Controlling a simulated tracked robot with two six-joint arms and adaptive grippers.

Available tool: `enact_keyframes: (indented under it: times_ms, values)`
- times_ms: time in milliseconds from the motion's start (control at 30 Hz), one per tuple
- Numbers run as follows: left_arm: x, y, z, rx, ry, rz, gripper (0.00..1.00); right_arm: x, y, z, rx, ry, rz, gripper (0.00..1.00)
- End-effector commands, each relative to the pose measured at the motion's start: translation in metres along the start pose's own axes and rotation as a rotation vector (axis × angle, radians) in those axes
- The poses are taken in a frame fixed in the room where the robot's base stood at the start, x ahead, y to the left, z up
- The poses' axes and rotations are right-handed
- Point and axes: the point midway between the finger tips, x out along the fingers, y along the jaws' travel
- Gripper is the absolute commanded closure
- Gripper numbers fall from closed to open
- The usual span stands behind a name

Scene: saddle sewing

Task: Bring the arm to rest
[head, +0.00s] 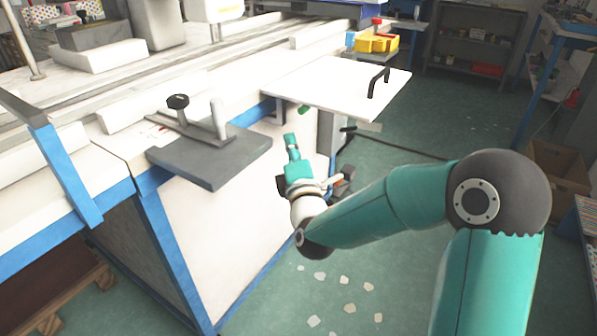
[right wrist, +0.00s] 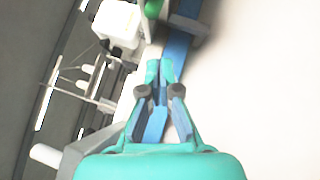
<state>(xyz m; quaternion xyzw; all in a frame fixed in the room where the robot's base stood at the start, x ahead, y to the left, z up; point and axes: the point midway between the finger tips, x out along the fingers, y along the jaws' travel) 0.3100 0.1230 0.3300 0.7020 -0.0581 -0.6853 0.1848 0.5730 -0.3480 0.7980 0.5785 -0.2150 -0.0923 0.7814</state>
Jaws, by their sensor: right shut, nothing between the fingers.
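My right arm comes in from the right in the head view. Its gripper (head: 290,142) hangs in front of the white side of the workbench, below and beside the white board. In the right wrist view the gripper's teal fingers (right wrist: 160,68) are close together with nothing between them. A blue edge of the bench (right wrist: 184,22) and its white panel lie beyond the fingertips. My left gripper does not show in either view.
A grey plate (head: 210,160) with a black knob juts from the bench left of the gripper. A white board (head: 338,88) with a black handle (head: 378,81) juts out above. Open green floor with pale scraps (head: 320,279) lies below. A cardboard box (head: 557,168) stands at the right.

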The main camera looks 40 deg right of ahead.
Motion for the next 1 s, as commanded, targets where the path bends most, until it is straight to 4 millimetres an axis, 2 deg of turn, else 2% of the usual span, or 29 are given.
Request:
enact_keyframes:
  times_ms: [100, 300, 433, 567, 667, 767, 867, 967, 1000]
  values:
    - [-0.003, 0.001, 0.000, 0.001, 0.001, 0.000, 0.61, -0.027, 0.002, -0.001, 0.000, 0.005, 0.000, 1.00]
    - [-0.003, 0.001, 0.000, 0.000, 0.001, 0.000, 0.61, -0.060, 0.001, -0.001, 0.000, 0.004, -0.001, 1.00]
    - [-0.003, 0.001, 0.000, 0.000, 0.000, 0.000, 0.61, -0.070, 0.001, 0.000, -0.001, 0.002, 0.000, 1.00]
    - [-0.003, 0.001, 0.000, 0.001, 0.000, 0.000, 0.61, -0.073, 0.000, 0.001, -0.001, 0.000, -0.001, 1.00]
    - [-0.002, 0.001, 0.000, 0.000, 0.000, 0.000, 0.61, -0.073, -0.007, 0.000, -0.007, 0.002, -0.015, 1.00]
    - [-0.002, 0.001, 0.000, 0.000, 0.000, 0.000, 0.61, -0.074, -0.031, -0.011, -0.025, 0.025, -0.063, 1.00]
    - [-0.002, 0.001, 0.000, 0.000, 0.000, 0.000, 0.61, -0.080, -0.073, -0.032, -0.053, 0.074, -0.145, 1.00]
    - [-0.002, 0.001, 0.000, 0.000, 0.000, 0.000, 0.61, -0.095, -0.128, -0.064, -0.053, 0.171, -0.274, 1.00]
    - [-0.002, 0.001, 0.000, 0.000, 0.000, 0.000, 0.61, -0.105, -0.151, -0.079, -0.019, 0.216, -0.341, 1.00]
